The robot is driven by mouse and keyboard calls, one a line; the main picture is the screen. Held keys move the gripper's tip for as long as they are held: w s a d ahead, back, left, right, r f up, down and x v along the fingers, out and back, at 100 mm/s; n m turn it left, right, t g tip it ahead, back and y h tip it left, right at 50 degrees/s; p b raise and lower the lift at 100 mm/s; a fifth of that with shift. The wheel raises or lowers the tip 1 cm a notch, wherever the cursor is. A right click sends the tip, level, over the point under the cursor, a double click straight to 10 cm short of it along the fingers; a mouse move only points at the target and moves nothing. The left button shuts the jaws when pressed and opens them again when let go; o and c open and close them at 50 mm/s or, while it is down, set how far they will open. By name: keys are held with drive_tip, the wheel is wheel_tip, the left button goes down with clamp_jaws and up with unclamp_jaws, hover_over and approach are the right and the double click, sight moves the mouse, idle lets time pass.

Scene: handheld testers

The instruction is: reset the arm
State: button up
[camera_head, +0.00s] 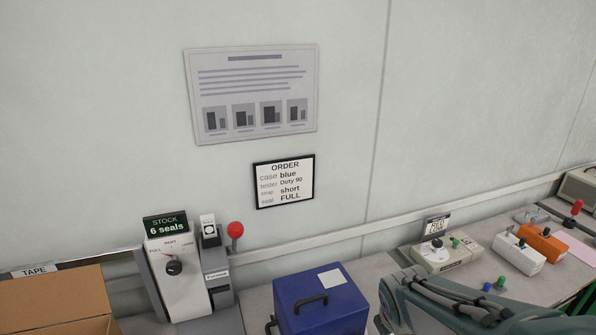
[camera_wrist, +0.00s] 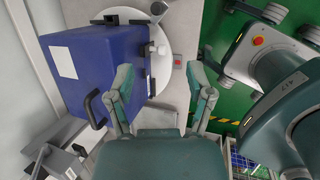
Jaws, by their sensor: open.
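My gripper (camera_wrist: 163,118) is open and empty in the wrist view, its two fingers spread apart. Beyond and to the left of the fingers is a blue case (camera_wrist: 108,68) with a white label and dark handles, on a white round plate (camera_wrist: 176,65). The blue case (camera_head: 322,304) also shows at the bottom centre of the head view, lid shut. My arm (camera_head: 460,305) crosses the lower right of the head view. The gripper's fingers are not clearly visible there.
A seal machine (camera_head: 178,270) with a dial and a red-knobbed lever (camera_head: 235,232) stands left of the case. A cardboard box (camera_head: 60,305) is at the lower left. Testers, including an orange one (camera_head: 543,243), sit at the right. An order sign (camera_head: 284,181) hangs on the wall.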

drive_tip(key=s+a+r+m+y, duration=0.1)
drive_tip(key=s+r+m, duration=0.4)
drive_tip(key=m, duration=0.6)
drive_tip(key=s+a+r+m+t, duration=0.1)
drive_tip(key=s+a+r+m, duration=0.1)
drive_tip(key=s+r+m, duration=0.2)
drive_tip(key=s+m, duration=0.3)
drive_tip(key=m, duration=0.4)
drive_tip(key=shift+s+a+r+y, duration=0.15)
drive_tip(key=shift+a+r+y, duration=0.1)
drive_tip(key=shift+r+y, duration=0.15)
